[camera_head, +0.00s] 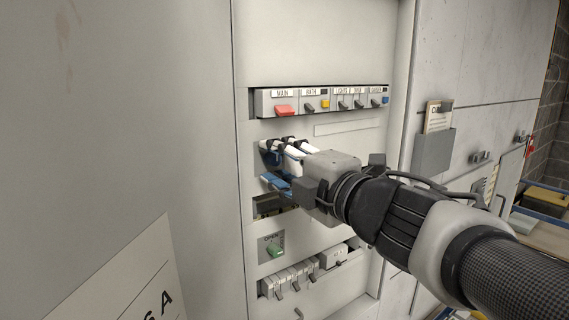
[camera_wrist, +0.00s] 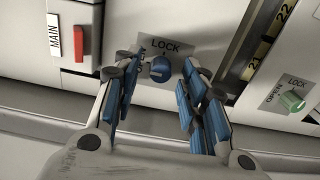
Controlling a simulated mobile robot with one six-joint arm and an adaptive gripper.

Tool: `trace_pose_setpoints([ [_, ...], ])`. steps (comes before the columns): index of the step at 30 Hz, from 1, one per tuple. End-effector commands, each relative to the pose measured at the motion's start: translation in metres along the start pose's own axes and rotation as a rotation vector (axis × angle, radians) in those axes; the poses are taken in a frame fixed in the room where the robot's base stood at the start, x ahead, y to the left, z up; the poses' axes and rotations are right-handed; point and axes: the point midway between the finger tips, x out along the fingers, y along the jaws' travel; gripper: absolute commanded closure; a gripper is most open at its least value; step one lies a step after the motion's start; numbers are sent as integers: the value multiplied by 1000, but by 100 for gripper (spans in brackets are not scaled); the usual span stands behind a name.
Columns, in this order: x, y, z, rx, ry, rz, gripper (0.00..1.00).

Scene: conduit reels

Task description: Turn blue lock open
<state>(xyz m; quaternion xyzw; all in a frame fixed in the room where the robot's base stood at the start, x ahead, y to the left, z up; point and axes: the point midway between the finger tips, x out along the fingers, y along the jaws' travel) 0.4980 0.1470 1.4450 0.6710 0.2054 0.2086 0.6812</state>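The blue lock (camera_wrist: 160,69) is a round knob on a grey plate marked LOCK, at the upper middle of the wrist view. My gripper (camera_wrist: 156,82) is open, with one blue-padded finger on each side of the knob. Gaps show between the knob and both fingers, and nothing is held. In the head view my gripper (camera_head: 273,172) is at the panel, below the top switch row. There the fingers cover most of the lock area.
A green knob (camera_wrist: 292,101) marked OPEN and LOCK sits lower on the panel; it also shows in the head view (camera_head: 275,250). A red MAIN switch (camera_head: 285,110) is in the row above. Small breakers (camera_head: 290,279) line the bottom. A raised panel edge (camera_head: 240,200) runs at left.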

Motion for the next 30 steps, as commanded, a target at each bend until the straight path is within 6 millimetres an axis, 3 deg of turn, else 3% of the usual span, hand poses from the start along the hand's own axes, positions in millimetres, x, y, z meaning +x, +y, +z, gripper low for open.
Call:
trace_pose_setpoints([
  [5,-13,1,1,-2,-2,3,61],
  [18,-100,1,2,-3,-6,2,61],
  [24,-117,0,1,-1,-3,0,61],
  [30,-120,0,0,0,0,0,61],
])
